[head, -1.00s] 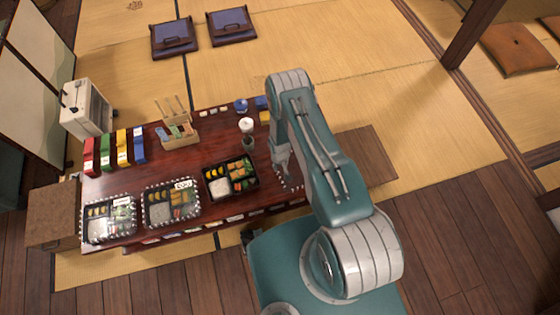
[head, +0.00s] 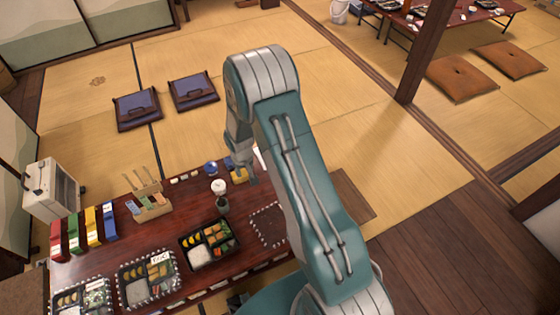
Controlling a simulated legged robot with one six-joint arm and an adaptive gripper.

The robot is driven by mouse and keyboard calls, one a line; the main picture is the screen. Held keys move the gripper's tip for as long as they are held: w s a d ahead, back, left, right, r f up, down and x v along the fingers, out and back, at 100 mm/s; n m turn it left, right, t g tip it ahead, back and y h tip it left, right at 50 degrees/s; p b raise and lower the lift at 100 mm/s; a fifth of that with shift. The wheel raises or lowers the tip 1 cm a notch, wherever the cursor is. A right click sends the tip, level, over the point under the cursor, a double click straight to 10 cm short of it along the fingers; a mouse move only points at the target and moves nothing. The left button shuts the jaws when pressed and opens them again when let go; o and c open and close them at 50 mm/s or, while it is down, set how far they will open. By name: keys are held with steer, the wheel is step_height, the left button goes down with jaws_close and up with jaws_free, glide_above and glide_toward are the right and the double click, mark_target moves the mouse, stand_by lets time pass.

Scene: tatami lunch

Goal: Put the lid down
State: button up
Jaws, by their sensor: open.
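A clear lid with a black-and-white dotted rim (head: 252,226) appears to lie flat on the right part of the dark red table, partly hidden by my arm. An uncovered bento box (head: 186,241) with rice and vegetables sits to its left. My gripper (head: 251,181) is open and empty, above and behind the lid in the picture, apart from it. Its fingertips are small and hard to make out. Two bento boxes with dotted rims, one in the middle (head: 133,304) and one at far left (head: 79,310), stand further left.
On the table (head: 225,282) stand a bottle with a white top (head: 219,187), a wooden caddy (head: 148,203) and several coloured boxes (head: 91,227). A white appliance (head: 51,190) stands at left. Purple cushions (head: 137,107) lie on the tatami beyond.

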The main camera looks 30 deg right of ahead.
steer(key=s+r+t, duration=0.1)
steer(key=s+r, duration=0.3)
steer(key=r, duration=1)
steer(key=s+r+t, duration=0.1)
steer(key=s+r, duration=0.4)
steer(key=r, duration=0.9)
steer(key=s+r+t, duration=0.1)
steer(key=s+r, duration=0.4)
steer(key=s, duration=0.4)
steer(key=s+r+t, duration=0.1)
steer(key=s+r, duration=0.4)
steer(key=s, duration=0.5)
steer(key=shift+a+r+m, duration=0.15)
steer(key=shift+m, duration=0.25)
